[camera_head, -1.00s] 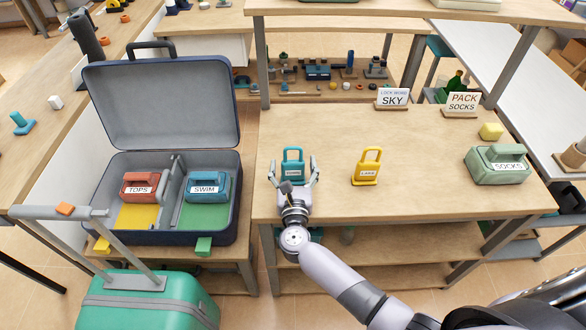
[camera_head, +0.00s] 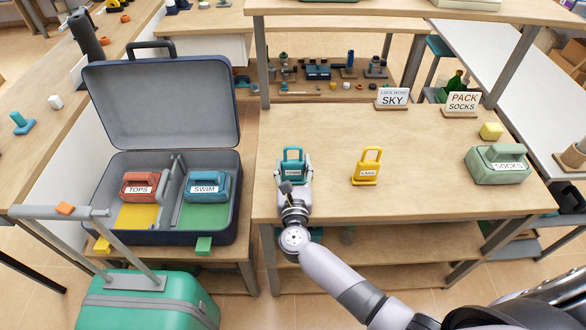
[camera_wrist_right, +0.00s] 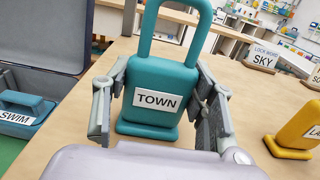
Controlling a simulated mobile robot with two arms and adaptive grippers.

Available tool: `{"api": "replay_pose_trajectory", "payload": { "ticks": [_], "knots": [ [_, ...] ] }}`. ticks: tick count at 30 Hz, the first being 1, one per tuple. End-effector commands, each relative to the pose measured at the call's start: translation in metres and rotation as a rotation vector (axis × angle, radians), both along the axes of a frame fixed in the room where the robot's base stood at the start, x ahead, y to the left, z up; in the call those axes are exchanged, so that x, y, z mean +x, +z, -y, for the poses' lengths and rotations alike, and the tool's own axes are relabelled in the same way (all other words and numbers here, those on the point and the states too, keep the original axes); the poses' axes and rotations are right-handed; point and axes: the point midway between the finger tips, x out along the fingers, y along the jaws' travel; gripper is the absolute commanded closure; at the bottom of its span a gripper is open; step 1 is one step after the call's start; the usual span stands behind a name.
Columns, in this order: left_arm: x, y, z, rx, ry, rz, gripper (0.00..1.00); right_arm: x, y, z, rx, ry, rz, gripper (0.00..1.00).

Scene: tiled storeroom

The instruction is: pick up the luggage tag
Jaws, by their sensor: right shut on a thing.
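A teal padlock-shaped piece (camera_head: 292,153) with a white TOWN label stands upright on the wooden table; it also fills the middle of the right wrist view (camera_wrist_right: 160,78). My right gripper (camera_head: 293,166) has its two fingers on either side of this piece and is shut on it. The base of the piece appears to be on the tabletop. A similar yellow piece (camera_head: 366,168) labelled LAKE stands to its right. I cannot make out a flat luggage tag. My left gripper is not in view.
An open suitcase (camera_head: 90,205) at left holds a red TOPS case (camera_head: 140,181) and a blue SWIM case (camera_head: 208,183). A green SOCKS case (camera_head: 497,168), a yellow cube (camera_head: 491,131), a SKY sign (camera_head: 392,98) and a PACK SOCKS sign (camera_head: 462,103) stand to the right.

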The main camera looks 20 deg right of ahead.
Motion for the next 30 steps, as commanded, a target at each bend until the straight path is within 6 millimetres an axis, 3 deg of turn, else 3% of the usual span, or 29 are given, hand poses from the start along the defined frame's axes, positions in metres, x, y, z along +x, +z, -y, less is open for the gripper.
{"api": "replay_pose_trajectory", "payload": {
  "ticks": [5, 11, 24, 30],
  "knots": [
    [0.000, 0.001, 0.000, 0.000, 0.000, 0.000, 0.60, 0.000, 0.003, 0.000, 0.002, 0.000, 0.001, 0.76],
    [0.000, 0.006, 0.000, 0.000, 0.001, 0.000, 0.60, 0.000, 0.024, 0.000, 0.004, 0.000, 0.001, 0.76],
    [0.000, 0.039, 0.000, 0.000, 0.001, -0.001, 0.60, 0.000, 0.148, 0.000, 0.007, -0.001, 0.005, 0.76],
    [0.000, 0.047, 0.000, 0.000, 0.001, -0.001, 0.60, 0.000, 0.185, 0.000, 0.003, 0.000, 0.005, 0.76]
  ]
}}
